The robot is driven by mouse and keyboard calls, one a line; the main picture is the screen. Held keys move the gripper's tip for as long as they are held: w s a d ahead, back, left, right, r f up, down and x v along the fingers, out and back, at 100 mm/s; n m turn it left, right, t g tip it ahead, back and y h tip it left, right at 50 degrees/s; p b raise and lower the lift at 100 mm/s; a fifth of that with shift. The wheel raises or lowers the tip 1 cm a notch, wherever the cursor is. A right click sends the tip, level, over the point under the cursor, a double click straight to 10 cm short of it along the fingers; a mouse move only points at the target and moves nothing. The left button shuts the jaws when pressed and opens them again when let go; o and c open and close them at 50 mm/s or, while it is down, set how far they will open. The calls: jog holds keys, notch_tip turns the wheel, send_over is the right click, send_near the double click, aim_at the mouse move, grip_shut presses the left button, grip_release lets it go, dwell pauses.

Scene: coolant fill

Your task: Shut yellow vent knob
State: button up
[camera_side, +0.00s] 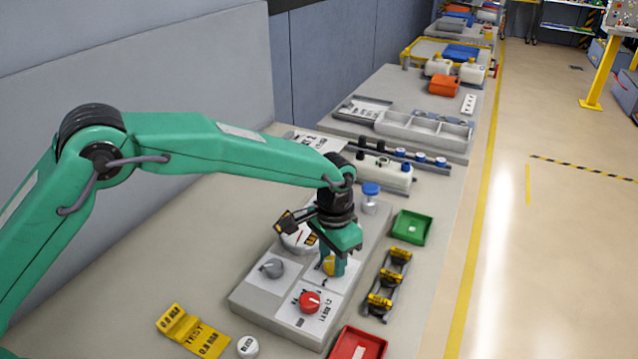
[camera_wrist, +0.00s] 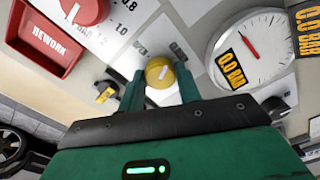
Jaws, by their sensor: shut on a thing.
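The yellow vent knob (camera_side: 329,265) sits on a white label plate (camera_side: 343,285) of the grey panel block. In the wrist view the yellow knob (camera_wrist: 160,72) has a pale pointer line, tilted up to the right. My gripper (camera_side: 334,268) points down onto it in the side view. Its green fingers (camera_wrist: 160,88) are on both sides of the knob and shut on it. The fingers hide part of the knob in the side view.
A red knob (camera_side: 310,301) and a grey knob (camera_side: 271,268) sit close by on the panel. A dial gauge (camera_wrist: 250,48) with a "0.0 BAR" tag is beside the knob. A red tray (camera_side: 357,344), a green tray (camera_side: 411,227) and a rack of yellow clips (camera_side: 381,300) stand to the right.

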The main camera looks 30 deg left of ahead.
aim_at(332, 261)
jog(key=m, duration=0.5)
jog(key=shift+r, duration=0.1)
dwell(0.3)
jog(key=o, duration=1)
jog(key=shift+r, duration=0.1)
jog(key=shift+r, duration=3.8)
jog(key=shift+a, duration=0.1)
